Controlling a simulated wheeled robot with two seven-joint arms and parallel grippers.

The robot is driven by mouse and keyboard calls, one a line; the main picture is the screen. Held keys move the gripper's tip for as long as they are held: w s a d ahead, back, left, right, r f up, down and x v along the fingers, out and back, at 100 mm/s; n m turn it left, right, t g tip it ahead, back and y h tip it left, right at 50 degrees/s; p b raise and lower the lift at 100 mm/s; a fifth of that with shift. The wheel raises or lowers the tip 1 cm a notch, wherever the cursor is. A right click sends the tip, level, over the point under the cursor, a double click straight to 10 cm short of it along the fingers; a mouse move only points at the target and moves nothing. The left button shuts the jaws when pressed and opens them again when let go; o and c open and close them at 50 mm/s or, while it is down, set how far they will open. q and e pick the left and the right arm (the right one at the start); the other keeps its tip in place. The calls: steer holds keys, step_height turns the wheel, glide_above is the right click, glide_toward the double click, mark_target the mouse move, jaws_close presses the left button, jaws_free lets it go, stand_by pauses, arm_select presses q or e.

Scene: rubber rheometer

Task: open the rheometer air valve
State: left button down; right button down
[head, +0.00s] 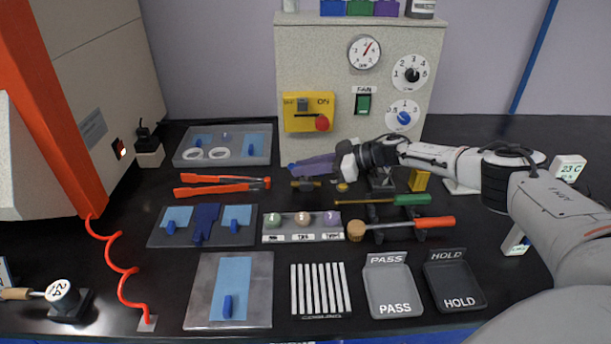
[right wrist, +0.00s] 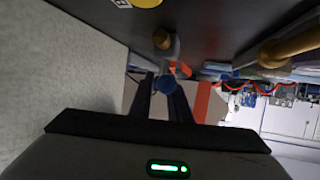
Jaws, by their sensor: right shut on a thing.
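My right gripper (head: 290,165) reaches in from the right, low in front of the grey cabinet, its dark fingers pointing left. In the right wrist view its fingers (right wrist: 163,98) are close together around a small part with a blue round end (right wrist: 165,84) and a brass-coloured tip. The fingers hide much of this part, and I cannot tell for sure whether it is the air valve. My left gripper is not in view.
The grey cabinet (head: 340,70) carries a gauge (head: 365,52), two dials and a green FAN switch (head: 363,103). PASS (head: 378,280) and HOLD (head: 453,278) trays are at the front.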

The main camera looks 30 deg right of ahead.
steer(key=shift+a+f+n+g+y+b, duration=0.2)
steer(key=shift+n+g+y+b, duration=0.1)
steer(key=shift+n+y+b, duration=0.15)
steer(key=shift+s, duration=0.1)
steer(key=c, duration=1.8)
jaws_free()
steer(key=shift+a, duration=0.1)
steer(key=shift+c, duration=0.2)
steer(key=shift+r, duration=0.1)
